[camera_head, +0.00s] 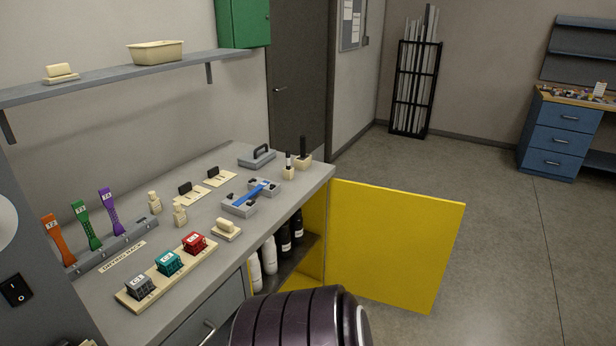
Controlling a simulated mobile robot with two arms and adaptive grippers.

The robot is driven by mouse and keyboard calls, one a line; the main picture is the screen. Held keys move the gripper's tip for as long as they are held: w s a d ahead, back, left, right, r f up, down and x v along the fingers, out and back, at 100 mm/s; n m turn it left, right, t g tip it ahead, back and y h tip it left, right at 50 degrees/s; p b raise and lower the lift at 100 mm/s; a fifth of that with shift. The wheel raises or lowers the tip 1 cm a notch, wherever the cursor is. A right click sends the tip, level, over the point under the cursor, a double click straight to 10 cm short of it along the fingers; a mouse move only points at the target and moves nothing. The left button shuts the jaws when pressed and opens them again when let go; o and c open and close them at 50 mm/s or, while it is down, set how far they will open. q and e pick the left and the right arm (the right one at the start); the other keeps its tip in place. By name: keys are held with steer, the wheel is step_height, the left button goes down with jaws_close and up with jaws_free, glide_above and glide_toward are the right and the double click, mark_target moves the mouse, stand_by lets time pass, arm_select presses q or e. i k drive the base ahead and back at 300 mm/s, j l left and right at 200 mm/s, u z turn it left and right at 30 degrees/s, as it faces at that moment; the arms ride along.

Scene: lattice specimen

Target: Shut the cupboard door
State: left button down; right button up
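The yellow cupboard door (395,245) stands wide open, swung out to the right from the end of the grey workbench. The yellow-lined cupboard (314,235) under the bench top is open to view, with white bottles (269,262) and dark bottles (291,236) on its shelf. A dark ribbed cylindrical part, which looks like one of my arm links, fills the bottom centre in front of the cupboard and hides its lower part. Neither gripper shows, so their positions relative to the door cannot be seen.
The workbench (215,262) holds a rack of coloured tools, labelled blocks (168,263) and small fixtures. A wall shelf (110,82) hangs above it. A black rack (415,88) and blue drawers (560,138) stand at the back. The floor (510,255) right of the door is clear.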

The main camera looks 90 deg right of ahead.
mark_target(391, 248)
steer(key=z, duration=2.25)
